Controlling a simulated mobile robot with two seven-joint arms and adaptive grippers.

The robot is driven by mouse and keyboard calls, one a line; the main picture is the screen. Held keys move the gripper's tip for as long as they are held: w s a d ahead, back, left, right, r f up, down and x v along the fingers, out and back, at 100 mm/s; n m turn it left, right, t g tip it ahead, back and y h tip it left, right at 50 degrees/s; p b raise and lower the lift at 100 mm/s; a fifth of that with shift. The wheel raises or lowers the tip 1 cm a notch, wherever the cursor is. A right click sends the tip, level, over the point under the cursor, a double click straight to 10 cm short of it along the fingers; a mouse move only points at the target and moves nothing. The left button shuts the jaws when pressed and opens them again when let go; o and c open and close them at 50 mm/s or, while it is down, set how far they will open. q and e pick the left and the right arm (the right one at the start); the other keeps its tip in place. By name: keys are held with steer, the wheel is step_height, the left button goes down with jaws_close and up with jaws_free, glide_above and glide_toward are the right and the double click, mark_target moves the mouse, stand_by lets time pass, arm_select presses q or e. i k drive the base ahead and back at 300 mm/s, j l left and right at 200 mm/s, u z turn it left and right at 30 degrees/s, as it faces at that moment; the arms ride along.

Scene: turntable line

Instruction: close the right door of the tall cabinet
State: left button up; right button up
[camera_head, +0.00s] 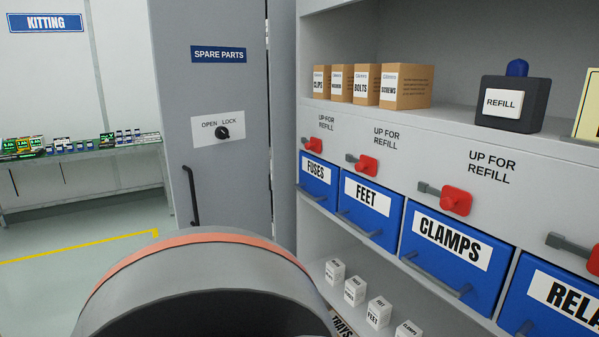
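A tall grey door panel (225,100) with a blue SPARE PARTS sign (218,54) stands left of centre. It carries an OPEN/LOCK plate with a black knob (223,132) and a dark vertical handle (190,196) near its left edge. Its left edge stands against the open room behind, and a narrow dark gap runs along its right edge. Whether this is the right door, and how far it is open, I cannot tell. Its lower part is hidden by a grey rounded part with an orange band. Neither of my grippers is in view.
A grey shelf unit (400,130) fills the right, with blue bins such as CLAMPS (450,258), red refill levers, cardboard boxes (372,86) and a REFILL button box (511,103). A kitting bench (85,150) stands far left. Floor (70,235) between is clear.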

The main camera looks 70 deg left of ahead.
mark_target(208, 57)
steer(key=u, duration=2.75)
